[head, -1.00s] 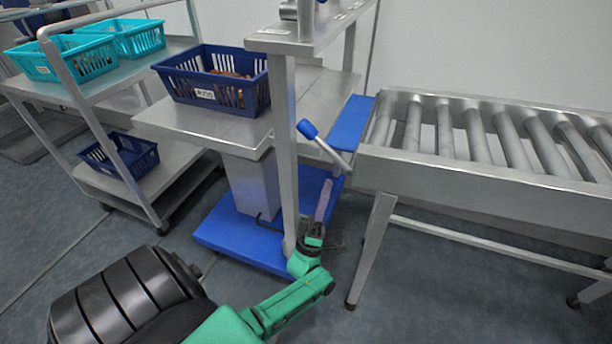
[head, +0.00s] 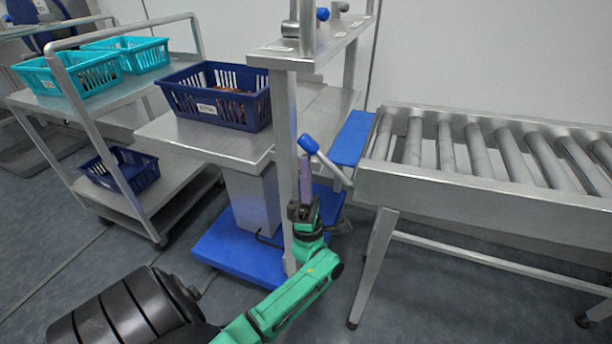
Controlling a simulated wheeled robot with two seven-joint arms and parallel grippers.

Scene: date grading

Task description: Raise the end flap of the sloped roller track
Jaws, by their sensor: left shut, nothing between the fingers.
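The sloped roller track (head: 480,182) stands at the right, with grey metal rollers in a steel frame. A blue flap (head: 352,138) is at its left end, lying roughly flat between the track and the steel table. A metal lever with a blue knob (head: 308,144) slants up and left from the track's end corner. My left gripper (head: 305,162) has purple fingers that point up, shut and empty, just below the knob. Whether the fingers touch the lever cannot be told. My right gripper is not in view.
A steel post (head: 284,130) rises close to my left gripper, under a raised shelf (head: 330,38). A dark blue crate (head: 216,108) with dates stands on the steel table (head: 215,145). A trolley with turquoise crates (head: 125,56) is at the left. Floor is clear below the track.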

